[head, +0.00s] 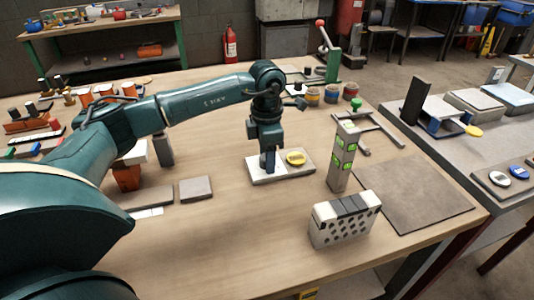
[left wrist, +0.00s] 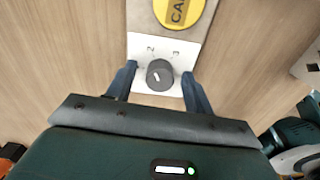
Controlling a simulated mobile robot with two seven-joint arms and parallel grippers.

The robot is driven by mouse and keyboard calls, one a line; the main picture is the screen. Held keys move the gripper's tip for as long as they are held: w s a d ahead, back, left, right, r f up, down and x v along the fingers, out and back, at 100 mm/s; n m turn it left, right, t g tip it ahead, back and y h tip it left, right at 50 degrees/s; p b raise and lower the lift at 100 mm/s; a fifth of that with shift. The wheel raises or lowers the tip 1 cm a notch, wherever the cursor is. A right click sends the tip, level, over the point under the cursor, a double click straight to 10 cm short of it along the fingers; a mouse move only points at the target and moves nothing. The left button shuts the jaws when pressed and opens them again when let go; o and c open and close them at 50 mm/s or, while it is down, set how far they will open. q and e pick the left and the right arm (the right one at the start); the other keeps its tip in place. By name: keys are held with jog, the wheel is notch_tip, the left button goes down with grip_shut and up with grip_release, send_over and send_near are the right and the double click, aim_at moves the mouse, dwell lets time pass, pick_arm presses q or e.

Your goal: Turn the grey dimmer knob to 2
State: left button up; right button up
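The grey dimmer knob (left wrist: 160,74) is dark, round and set on a white plate (left wrist: 135,50), with a short pale mark on its top. The digits 2 and 3 show above the knob on the plate, 2 at the upper left and 3 at the upper right. The mark slants, and I cannot tell exactly which digit it indicates. My left gripper (left wrist: 159,80) is open, with one finger on each side of the knob and gaps visible. In the head view my left gripper (head: 268,160) points down over the plate (head: 254,176) and hides the knob.
A stack with green panels (head: 343,158) and a perforated block (head: 342,220) stand farther right. A grey slab (head: 196,188) lies to the left.

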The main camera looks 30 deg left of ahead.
pick_arm(q)
jog(key=shift+r, duration=0.1)
notch_tip(320, 180, up, 13)
jog(key=shift+p, duration=0.4)
pick_arm(e)
jog(key=shift+w+a+f, duration=0.1)
jog(key=shift+a+f, duration=0.05)
jog(key=shift+a, duration=0.05)
dwell(0.3)
